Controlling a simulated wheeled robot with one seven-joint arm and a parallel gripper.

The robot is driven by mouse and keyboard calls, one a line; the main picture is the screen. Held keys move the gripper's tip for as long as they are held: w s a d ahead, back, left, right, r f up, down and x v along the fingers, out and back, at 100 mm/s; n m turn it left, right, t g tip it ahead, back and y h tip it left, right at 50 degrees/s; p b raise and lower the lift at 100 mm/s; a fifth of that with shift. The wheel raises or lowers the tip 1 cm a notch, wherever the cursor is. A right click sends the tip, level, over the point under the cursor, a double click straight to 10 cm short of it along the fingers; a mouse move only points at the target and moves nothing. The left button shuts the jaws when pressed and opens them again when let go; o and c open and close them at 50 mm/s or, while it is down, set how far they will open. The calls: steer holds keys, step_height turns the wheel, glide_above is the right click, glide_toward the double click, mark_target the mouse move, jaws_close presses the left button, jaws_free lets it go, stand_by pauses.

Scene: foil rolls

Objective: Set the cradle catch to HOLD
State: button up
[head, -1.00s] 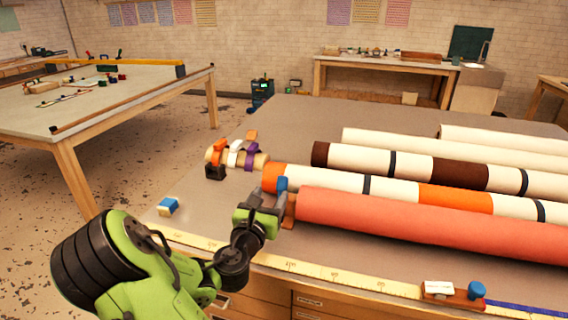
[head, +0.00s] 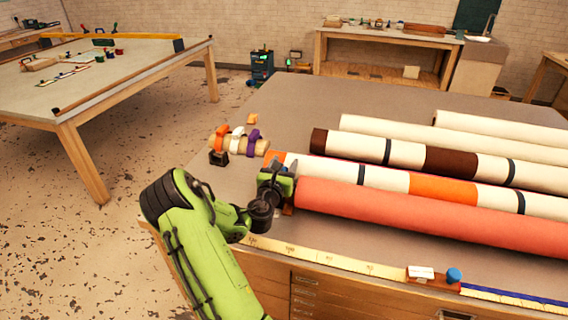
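The coral-red roll (head: 430,217) lies along the front of the table. A small brown support (head: 288,209) shows below its left end, beside my gripper. My gripper (head: 276,172) is at that left end, and its fingers are too small and covered to tell open from shut. No catch shows clearly there; my gripper and arm cover that spot. At the front right edge is a brown block (head: 433,284) with a white label (head: 420,272) and a blue knob (head: 453,275) at its right. I cannot read the label, nor tell whether this block is the cradle catch.
Cream rolls (head: 480,133) with brown, orange and dark bands lie behind the red one. A short banded roll (head: 239,142) is left of them, with a black block (head: 218,158) beside it. A measuring tape (head: 330,259) runs along the front edge. The table's back left is clear.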

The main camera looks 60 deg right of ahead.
jaws_close()
steer(key=shift+b, duration=0.35)
steer(key=shift+a+f+b, duration=0.1)
steer(key=shift+f+b, duration=0.05)
steer(key=shift+b, duration=0.5)
steer(key=h+b, duration=0.1)
steer(key=b, duration=0.2)
steer(key=shift+a, duration=0.35)
steer(key=b, duration=0.2)
steer(key=a+h+b, duration=0.1)
steer(key=b, duration=0.1)
steer(key=shift+s+r+h, duration=0.15)
steer(key=shift+r+h, duration=0.15)
steer(key=shift+r, duration=0.05)
steer(key=shift+a+r, duration=0.1)
steer(key=shift+r, duration=0.2)
